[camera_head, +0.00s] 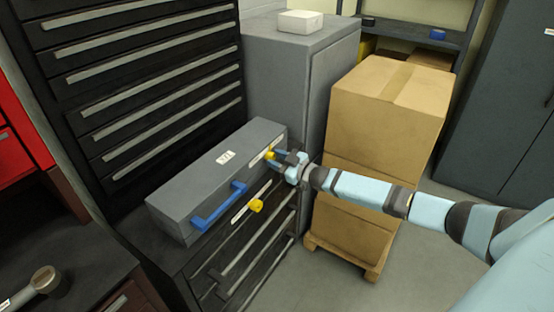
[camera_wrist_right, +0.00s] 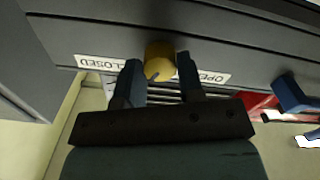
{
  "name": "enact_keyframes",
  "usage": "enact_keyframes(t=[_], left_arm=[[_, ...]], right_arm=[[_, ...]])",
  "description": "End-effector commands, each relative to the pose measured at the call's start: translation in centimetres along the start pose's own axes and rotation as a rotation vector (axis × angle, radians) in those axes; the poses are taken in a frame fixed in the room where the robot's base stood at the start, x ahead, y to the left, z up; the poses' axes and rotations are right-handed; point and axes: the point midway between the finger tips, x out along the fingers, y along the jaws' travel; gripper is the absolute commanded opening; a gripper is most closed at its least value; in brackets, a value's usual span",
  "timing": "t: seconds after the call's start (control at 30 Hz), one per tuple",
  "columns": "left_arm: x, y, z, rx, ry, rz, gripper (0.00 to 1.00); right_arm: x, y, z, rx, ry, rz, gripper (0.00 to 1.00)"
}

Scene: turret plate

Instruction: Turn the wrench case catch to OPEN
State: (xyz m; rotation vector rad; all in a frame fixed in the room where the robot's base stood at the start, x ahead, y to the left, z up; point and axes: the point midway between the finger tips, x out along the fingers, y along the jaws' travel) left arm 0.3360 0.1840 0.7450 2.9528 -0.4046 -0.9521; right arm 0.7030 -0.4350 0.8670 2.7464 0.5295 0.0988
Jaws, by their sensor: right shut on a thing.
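The grey wrench case (camera_head: 190,175) lies on a dark drawer cabinet, with a blue handle (camera_head: 219,205) on its front. A yellow catch (camera_head: 270,154) is near its far right end; a second yellow catch (camera_head: 256,205) is nearer me. My right gripper (camera_head: 275,158) is at the far catch. In the right wrist view its fingers (camera_wrist_right: 160,78) are on either side of the yellow catch (camera_wrist_right: 160,55), shut on it. A CLOSED label (camera_wrist_right: 100,63) and an OPEN label (camera_wrist_right: 210,77) flank the catch, upside down. Which one it points to, I cannot tell.
Stacked cardboard boxes (camera_head: 385,110) on a pallet (camera_head: 345,258) stand right of the case, close to my right arm. A grey cabinet (camera_head: 290,75) stands behind. A black drawer unit (camera_head: 140,80) rises behind the case at left. Floor at lower right is clear.

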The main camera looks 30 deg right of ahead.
Motion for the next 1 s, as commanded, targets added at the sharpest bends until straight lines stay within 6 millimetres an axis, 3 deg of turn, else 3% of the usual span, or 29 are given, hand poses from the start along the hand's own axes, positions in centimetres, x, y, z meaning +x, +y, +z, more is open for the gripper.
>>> enact_keyframes(t=[1.0], left_arm=[[0.56,-0.28,0.64,0.026,0.014,0.002,0.43]], right_arm=[[-0.01,-0.05,0.19,-0.948,0.011,0.0,0.11]])
